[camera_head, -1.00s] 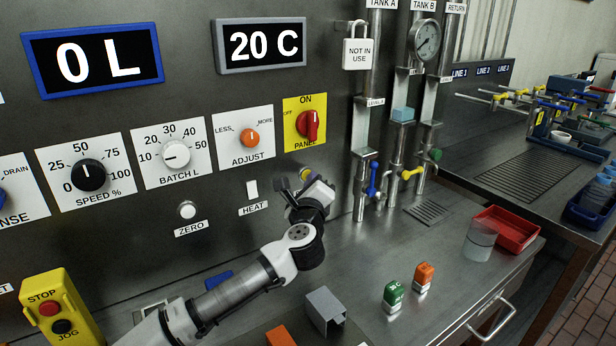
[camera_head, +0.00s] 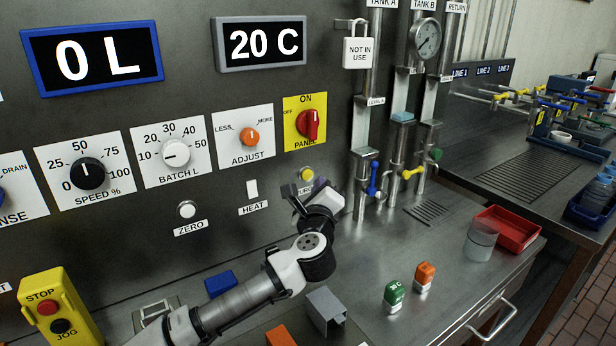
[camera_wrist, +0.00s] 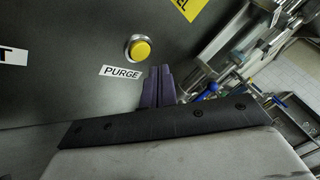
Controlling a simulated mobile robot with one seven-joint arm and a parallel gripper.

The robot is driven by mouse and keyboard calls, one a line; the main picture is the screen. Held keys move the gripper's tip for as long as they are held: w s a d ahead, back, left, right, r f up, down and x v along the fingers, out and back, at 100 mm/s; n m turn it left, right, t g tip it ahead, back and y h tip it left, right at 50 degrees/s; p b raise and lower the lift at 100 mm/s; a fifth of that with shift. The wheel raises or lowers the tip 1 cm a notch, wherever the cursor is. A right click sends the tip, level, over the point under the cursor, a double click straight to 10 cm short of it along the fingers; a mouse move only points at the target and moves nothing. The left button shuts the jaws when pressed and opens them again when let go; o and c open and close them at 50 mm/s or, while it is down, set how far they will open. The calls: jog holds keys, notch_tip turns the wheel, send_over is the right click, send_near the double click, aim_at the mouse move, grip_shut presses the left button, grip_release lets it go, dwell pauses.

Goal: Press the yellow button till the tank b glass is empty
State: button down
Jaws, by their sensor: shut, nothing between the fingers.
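The yellow button (camera_head: 307,174), a round dome in a metal ring, sits on the steel panel. It also shows in the wrist view (camera_wrist: 139,48), above a label that reads PURGE. My gripper (camera_head: 291,190) is shut and empty, just left of and below the button in the head view. In the wrist view my shut fingertips (camera_wrist: 158,70) are right of and below the button, apart from it in the picture. The tank B glass (camera_head: 403,118) on the pipe under the TANK B sign shows light blue only as a thin band low down.
A blue-handled valve (camera_head: 373,180) and a yellow-handled valve (camera_head: 412,173) stand right of my gripper. A glass (camera_head: 481,241) stands beside a red tray (camera_head: 513,228).

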jog(key=s+d, duration=0.2)
jog(key=s, duration=0.1)
jog(key=shift+d+f, duration=0.1)
dwell(0.8)
